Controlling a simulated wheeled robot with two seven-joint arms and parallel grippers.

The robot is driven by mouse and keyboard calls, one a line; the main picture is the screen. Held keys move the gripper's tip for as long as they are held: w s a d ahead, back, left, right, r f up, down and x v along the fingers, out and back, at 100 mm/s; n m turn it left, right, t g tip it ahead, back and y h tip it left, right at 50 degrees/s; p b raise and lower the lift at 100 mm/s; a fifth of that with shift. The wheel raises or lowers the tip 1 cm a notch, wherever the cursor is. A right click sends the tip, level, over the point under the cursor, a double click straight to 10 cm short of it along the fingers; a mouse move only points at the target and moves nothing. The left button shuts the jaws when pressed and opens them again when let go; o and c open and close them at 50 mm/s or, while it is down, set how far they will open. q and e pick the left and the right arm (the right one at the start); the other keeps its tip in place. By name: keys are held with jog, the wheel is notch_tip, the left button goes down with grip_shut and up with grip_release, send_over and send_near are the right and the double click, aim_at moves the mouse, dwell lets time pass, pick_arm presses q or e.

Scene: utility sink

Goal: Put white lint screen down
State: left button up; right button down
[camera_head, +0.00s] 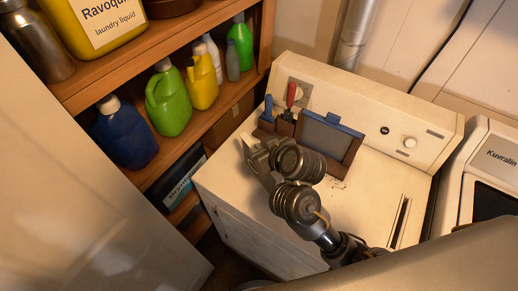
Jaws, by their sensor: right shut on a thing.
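My right gripper (250,148) is over the left part of the white dryer top (350,205), left of the caddy with the tools. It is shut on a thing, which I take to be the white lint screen. The held thing hardly shows against the pale top, and my wrist hides part of that area. I cannot tell whether it touches the top. A grey-panelled screen with a blue upper edge (326,136) leans in a brown holder to the right of the gripper. My left gripper is not in view.
A caddy (284,128) holds a red-handled tool (291,95) and a blue one (268,107). A dark slot (400,221) lies at the top's right. Wooden shelves with bottles (168,102) stand left. The control panel (375,115) rises behind. Another machine (490,160) stands right.

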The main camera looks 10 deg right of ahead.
jog(key=shift+a+f+b, duration=0.15)
jog(key=shift+f+b, duration=0.25)
jog(key=shift+f, duration=0.1)
jog(key=c, duration=1.3)
grip_release()
